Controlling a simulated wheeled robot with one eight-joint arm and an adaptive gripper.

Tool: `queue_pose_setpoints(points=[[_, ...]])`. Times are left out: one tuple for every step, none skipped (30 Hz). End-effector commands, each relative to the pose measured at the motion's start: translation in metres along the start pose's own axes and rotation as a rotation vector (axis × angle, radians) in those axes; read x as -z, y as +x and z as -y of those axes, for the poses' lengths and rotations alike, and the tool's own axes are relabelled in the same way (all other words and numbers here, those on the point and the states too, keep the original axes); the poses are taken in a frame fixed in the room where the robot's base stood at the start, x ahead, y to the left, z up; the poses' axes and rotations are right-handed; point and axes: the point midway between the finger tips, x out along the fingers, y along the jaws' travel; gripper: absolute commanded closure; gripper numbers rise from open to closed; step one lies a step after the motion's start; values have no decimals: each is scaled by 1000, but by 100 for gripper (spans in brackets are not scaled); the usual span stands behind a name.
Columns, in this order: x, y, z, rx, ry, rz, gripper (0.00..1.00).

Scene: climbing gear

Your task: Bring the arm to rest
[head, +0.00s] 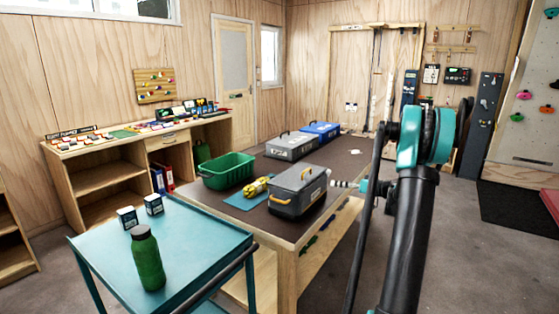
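My arm (408,235) rises at the right of the head view, with its teal elbow joint (428,137) at the top. What seems to be my gripper (338,183) shows small behind the arm, pointing left, close to the right side of a lidded grey box (298,194). It is too small to tell whether its fingers are open or shut, or whether it touches the box. No held object can be made out.
The dark-topped bench (222,208) also bears a green bin (228,172), yellow gear (256,187), another grey case (292,146) and a blue case (322,131). A teal cart (198,243) with a green bottle (147,259) stands front left.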

Motion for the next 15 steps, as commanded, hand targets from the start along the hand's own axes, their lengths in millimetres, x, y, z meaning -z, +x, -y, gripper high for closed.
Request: queue_pose_setpoints(points=[[-9, 5, 24, -9, 24, 56, 61], [-16, 7, 35, -18, 39, 88, 61], [-24, 9, 51, -31, 59, 131, 61], [-31, 9, 61, -44, 73, 162, 61], [-38, 10, 72, -56, 86, 193, 61], [-48, 9, 86, -74, 104, 233, 61], [-55, 8, 97, -88, 116, 262, 61], [-63, 6, 108, -103, 128, 291, 61], [-73, 4, 121, -125, 143, 329, 61], [-81, 1, 131, -141, 153, 357, 61], [-89, -2, 141, -159, 163, 384, 61], [-100, -6, 153, -183, 176, 418, 61], [-109, -10, 162, -203, 184, 443, 61], [-117, -14, 171, -223, 191, 467, 61], [-129, -21, 183, -251, 200, 499, 61]])
